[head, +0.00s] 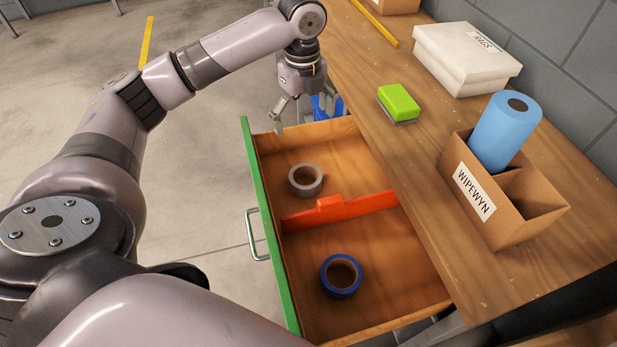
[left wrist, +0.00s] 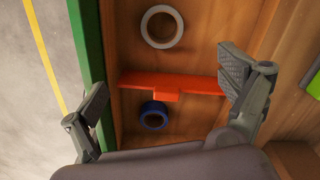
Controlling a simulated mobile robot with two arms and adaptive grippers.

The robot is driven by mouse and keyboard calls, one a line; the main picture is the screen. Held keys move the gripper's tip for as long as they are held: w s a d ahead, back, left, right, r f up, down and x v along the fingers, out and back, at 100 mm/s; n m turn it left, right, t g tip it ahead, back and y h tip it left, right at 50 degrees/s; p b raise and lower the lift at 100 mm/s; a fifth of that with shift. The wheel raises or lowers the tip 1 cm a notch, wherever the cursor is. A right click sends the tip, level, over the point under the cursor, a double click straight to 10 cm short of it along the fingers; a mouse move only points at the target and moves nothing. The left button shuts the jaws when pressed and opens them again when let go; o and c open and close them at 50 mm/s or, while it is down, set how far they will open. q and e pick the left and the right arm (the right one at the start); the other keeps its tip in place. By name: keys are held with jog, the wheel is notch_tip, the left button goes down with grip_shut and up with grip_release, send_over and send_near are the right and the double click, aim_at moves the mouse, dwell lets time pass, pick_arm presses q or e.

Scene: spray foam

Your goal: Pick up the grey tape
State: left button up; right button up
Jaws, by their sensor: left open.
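The grey tape (head: 305,180) is a roll lying flat in the far compartment of the open drawer (head: 251,175). It also shows in the left wrist view (left wrist: 162,27) near the top. A blue tape roll (head: 341,276) lies in the near compartment, beyond an orange-red divider (head: 340,208). My left gripper (head: 293,118) is open and empty, above the far end of the drawer and apart from the grey tape. In the left wrist view its two fingers (left wrist: 160,108) stand wide apart, with the divider and blue tape seen between them. My right gripper is not in view.
The wooden bench top (head: 400,150) right of the drawer holds a green sponge (head: 399,102), a white box (head: 467,58) and a cardboard holder (head: 500,205) with a blue roll (head: 505,130). The drawer has a green front with a handle (head: 257,235). Open floor lies left.

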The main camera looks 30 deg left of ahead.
pick_arm(q)
notch_tip(320, 180, down, 3)
jog(key=b, duration=0.4)
send_near(305, 175)
jog(key=s+d, duration=0.2)
jog(key=s, duration=0.1)
notch_tip(305, 175, down, 6)
jog(key=shift+w+r+b, duration=0.1)
jog(key=shift+r+b, duration=0.15)
jog(key=shift+b, duration=0.7)
jog(key=shift+f, duration=0.25)
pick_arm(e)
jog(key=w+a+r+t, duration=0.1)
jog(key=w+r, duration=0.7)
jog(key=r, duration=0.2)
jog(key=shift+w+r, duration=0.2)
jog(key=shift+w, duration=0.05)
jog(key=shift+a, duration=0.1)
pick_arm(q)
jog(key=c, duration=1.4)
